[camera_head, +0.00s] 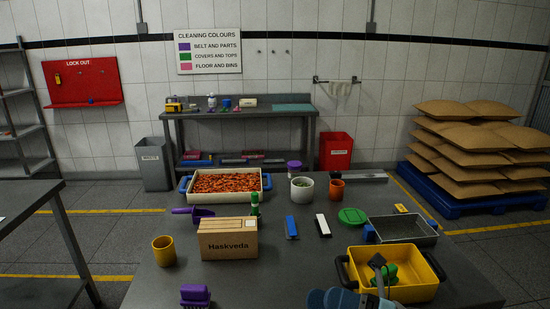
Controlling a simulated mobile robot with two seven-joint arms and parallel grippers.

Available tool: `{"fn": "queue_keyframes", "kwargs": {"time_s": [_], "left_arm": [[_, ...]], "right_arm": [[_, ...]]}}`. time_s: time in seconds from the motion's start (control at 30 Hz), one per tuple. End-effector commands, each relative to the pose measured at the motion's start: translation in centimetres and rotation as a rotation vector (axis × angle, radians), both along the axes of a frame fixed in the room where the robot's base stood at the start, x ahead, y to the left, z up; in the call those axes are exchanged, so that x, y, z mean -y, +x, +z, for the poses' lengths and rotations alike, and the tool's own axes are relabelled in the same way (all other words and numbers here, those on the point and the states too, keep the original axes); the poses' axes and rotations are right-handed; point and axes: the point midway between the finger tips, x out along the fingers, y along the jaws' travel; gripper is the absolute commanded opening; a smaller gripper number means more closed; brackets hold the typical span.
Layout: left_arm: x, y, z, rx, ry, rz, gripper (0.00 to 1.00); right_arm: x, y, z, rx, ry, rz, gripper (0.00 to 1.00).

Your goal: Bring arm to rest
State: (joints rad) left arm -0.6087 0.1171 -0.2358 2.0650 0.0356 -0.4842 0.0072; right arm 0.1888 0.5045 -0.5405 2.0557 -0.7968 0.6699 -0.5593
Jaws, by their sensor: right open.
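My right gripper (381,268) is at the bottom right, reaching up over the yellow tub (427,262). Its dark fingers are open, and I see nothing held between them. A green object (391,279) lies in the tub, partly hidden behind the gripper; I cannot tell whether they touch. My blue and white right arm comes in at the bottom edge. My left gripper is not in view.
The dark table holds a cardboard box (228,246), yellow cup (164,251), purple brush (195,295), grey tray (402,239), green lid (353,216) and a tray of orange-red pieces (186,191).

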Motion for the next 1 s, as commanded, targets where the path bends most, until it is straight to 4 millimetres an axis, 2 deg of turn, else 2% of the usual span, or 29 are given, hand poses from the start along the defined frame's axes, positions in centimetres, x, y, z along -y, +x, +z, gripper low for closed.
{"fn": "queue_keyframes", "kwargs": {"time_s": [0.03, 0.17, 0.27, 0.3, 0.4, 0.5, 0.7, 0.73, 0.8, 1.0], "left_arm": [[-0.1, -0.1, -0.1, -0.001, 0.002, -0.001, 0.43], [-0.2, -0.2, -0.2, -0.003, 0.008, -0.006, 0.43], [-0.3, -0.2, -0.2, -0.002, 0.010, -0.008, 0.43], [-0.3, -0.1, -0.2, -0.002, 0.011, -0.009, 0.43], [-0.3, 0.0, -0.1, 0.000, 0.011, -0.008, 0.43], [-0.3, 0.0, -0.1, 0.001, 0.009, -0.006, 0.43], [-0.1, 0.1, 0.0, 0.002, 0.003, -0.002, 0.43], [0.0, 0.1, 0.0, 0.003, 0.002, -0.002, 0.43], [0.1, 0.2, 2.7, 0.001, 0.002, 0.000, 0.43], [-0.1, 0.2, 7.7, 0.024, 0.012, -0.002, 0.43]], "right_arm": [[0.5, 0.5, -1.3, -0.181, 0.101, -0.061, 0.72], [3.0, 2.0, -6.0, -0.670, 0.360, -0.225, 0.72], [5.4, 1.9, -11.7, -1.054, 0.555, -0.350, 0.72], [6.3, 1.3, -14.3, -1.203, 0.630, -0.401, 0.72], [8.0, -1.1, -20.4, -1.535, 0.798, -0.510, 0.72], [9.1, -4.1, -25.1, -1.786, 0.929, -0.596, 0.72], [10.0, -10.9, -32.2, -2.178, 1.135, -0.742, 0.72], [10.0, -12.0, -33.0, -2.230, 1.164, -0.762, 0.72], [10.2, -11.9, -30.2, -2.226, 1.163, -0.761, 0.72], [10.5, -12.0, -25.7, -2.204, 1.145, -0.768, 0.72]]}}
